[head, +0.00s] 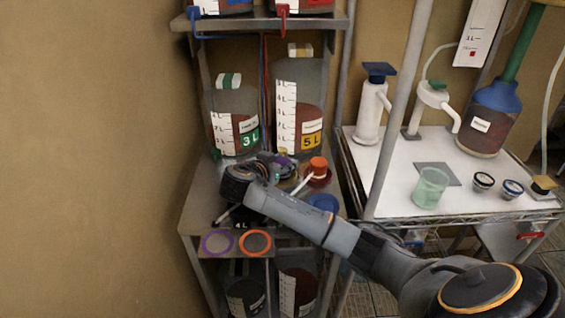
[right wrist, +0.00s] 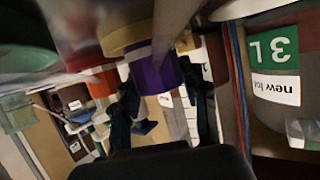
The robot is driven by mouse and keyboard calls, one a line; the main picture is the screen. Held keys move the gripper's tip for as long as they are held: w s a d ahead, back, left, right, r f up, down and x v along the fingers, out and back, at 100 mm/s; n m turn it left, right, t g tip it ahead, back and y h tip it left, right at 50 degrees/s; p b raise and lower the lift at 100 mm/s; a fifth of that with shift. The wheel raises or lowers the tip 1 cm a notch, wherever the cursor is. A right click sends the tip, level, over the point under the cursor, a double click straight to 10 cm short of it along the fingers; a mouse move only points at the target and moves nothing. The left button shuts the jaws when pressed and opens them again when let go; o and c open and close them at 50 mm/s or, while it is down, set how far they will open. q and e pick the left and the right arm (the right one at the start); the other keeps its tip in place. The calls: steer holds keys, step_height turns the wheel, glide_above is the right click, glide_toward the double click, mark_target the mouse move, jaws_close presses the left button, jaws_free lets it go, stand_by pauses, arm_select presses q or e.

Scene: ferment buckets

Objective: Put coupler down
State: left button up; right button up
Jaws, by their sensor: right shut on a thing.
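My right gripper (head: 272,168) is over the middle shelf of the grey rack, in front of the 3 L and 5 L buckets. In the right wrist view its dark fingers (right wrist: 165,112) are shut on a purple coupler (right wrist: 156,72), with a yellowish band at one end. In the head view only a little purple (head: 284,158) shows by the gripper, so I cannot tell whether the coupler touches the shelf. An orange coupler (head: 318,165) stands on a red base just right of the gripper. My left gripper is not in view.
The 3 L bucket (head: 236,115) and 5 L bucket (head: 299,105) stand close behind. A blue round piece (head: 323,203) lies at the shelf's right. Purple (head: 217,243) and orange (head: 256,243) rings mark the front edge. A white-topped cart (head: 400,165) stands at right.

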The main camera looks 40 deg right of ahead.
steer(key=o, duration=1.3)
steer(key=shift+r, duration=0.15)
steer(key=shift+s+a, duration=0.1)
steer(key=shift+a, duration=0.25)
steer(key=b+v, duration=0.1)
steer(key=v, duration=1)
steer(key=shift+s+a, duration=0.15)
